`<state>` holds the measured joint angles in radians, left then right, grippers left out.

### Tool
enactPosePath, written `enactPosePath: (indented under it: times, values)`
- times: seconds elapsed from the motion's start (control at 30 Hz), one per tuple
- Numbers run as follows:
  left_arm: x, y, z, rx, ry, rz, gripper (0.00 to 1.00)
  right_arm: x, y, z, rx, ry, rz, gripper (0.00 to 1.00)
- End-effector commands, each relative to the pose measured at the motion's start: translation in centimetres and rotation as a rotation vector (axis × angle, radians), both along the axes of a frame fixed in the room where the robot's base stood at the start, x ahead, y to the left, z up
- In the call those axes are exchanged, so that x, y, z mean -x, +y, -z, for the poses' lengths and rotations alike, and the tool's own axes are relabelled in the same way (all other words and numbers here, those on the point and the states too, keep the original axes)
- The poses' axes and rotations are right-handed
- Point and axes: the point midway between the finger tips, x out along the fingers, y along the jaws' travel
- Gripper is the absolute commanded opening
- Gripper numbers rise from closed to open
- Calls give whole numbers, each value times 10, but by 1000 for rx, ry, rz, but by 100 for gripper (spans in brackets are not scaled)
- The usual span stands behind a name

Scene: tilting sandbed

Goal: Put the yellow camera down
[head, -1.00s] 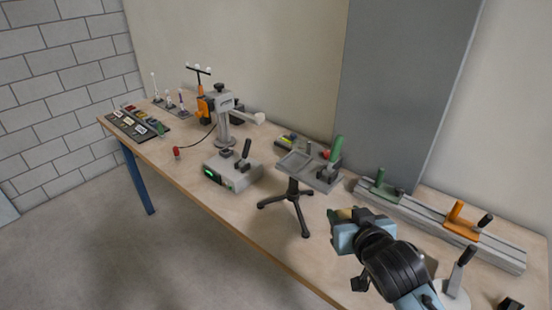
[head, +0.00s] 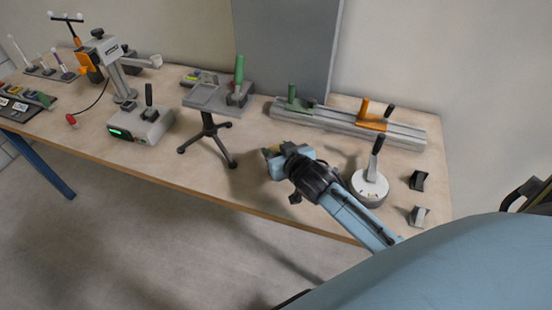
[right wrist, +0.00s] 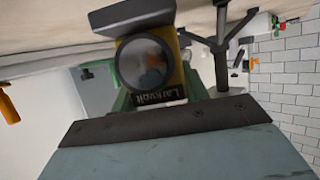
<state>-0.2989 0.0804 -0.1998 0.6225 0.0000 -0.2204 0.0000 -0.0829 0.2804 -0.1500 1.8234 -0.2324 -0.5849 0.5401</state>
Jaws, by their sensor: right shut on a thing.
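The yellow camera (right wrist: 182,62) fills the middle of the right wrist view, with a round dark lens, a black label strip and a dark block at its tabletop side. My right gripper (head: 274,160) is shut on it. In the head view only a small yellow-green bit of the camera (head: 268,153) shows past the gripper, by the table's front part, right of the black tripod stand. Whether the camera touches the wooden table (head: 225,185) I cannot tell. My left gripper is not in view.
The tripod stand (head: 208,125) with a grey tray stands left of the gripper. A grey rail (head: 340,122) with green and orange clamps lies behind.

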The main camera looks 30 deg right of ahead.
Motion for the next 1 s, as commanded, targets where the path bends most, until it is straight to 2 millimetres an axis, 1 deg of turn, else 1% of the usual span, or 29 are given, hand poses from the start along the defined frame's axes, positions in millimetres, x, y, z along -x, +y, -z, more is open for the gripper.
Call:
enactPosePath:
  times: [0.2, 0.27, 0.47, 0.6, 0.63, 0.77, 0.8, 1.0]
  values:
    - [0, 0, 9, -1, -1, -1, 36, 0, 1, 30, -1, 0, -1, 8]
    - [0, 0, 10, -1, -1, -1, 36, 0, 1, 33, 0, -2, -1, 8]
    - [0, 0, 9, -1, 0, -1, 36, 0, 1, 31, 1, -3, -1, 8]
    - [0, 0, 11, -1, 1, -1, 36, 0, 0, 35, 0, -2, -1, 8]
    - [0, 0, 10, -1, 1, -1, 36, 0, 0, 36, 0, 2, 0, 47]
    - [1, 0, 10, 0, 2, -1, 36, 1, 0, 36, 1, 2, 0, 64]
    - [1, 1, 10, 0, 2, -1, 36, 0, 0, 36, 1, 2, 0, 66]
    - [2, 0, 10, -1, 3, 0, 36, 1, 0, 36, 1, 2, 0, 66]
